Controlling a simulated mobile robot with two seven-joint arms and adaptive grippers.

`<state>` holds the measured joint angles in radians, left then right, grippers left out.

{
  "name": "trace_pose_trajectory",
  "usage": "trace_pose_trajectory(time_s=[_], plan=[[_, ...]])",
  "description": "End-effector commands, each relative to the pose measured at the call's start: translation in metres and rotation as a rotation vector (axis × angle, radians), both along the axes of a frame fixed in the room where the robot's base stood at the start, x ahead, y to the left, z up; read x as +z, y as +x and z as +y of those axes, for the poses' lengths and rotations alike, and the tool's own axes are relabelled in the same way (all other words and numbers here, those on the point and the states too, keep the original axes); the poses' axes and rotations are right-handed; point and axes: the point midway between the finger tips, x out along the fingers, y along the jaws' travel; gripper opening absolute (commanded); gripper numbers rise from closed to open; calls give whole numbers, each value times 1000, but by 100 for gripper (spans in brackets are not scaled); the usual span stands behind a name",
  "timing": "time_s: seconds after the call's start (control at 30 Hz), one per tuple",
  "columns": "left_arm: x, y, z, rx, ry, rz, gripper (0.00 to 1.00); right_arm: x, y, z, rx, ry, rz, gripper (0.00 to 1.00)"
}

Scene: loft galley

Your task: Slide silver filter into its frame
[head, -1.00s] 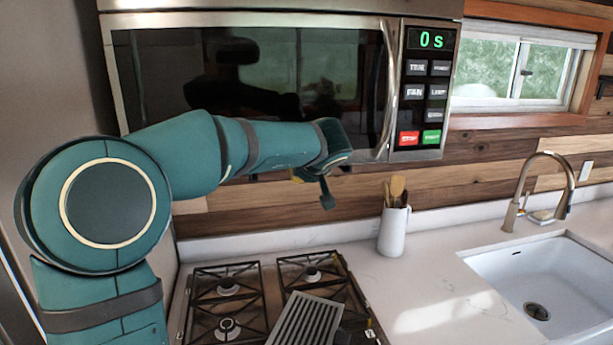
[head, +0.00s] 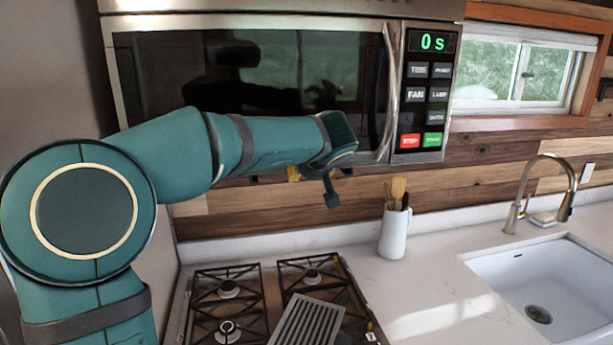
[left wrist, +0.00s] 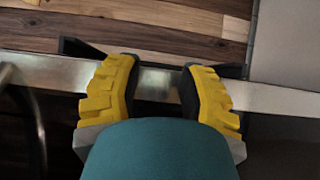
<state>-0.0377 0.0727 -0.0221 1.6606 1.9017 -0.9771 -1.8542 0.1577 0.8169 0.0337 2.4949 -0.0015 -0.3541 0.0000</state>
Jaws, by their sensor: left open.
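A grey slatted metal panel (head: 306,322), which looks like the silver filter, lies tilted on the right part of the cooktop; its lower end is cut off by the picture edge. My left gripper (head: 294,174) is up under the microwave, well above the panel and mostly hidden behind my wrist. In the left wrist view its yellow fingers (left wrist: 160,85) are apart, with a metal strip (left wrist: 155,80) showing between them; I cannot tell whether they touch it. A dark bar (left wrist: 85,46) shows behind the fingers. I cannot make out the filter's frame for sure.
The microwave (head: 240,90) hangs over the cooktop (head: 265,290), close above my left arm. A white utensil crock (head: 393,233) stands right of the cooktop. The counter (head: 425,285) between it and the sink (head: 540,280) is clear.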

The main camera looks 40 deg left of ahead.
Motion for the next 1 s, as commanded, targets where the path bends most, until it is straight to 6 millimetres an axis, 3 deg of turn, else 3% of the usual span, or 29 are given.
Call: trace_pose_trajectory(time_s=[0.4, 0.9, 1.0], plan=[[47, -40, -48, -3, 1, -4, 39, 0, 0, 0, 0, 0, 0, 0], [55, -47, -55, -2, 1, -2, 39, 0, 0, 0, 0, 0, 0, 0], [55, -47, -55, -2, 1, -2, 3, 0, 0, 0, 0, 0, 0, 0]])
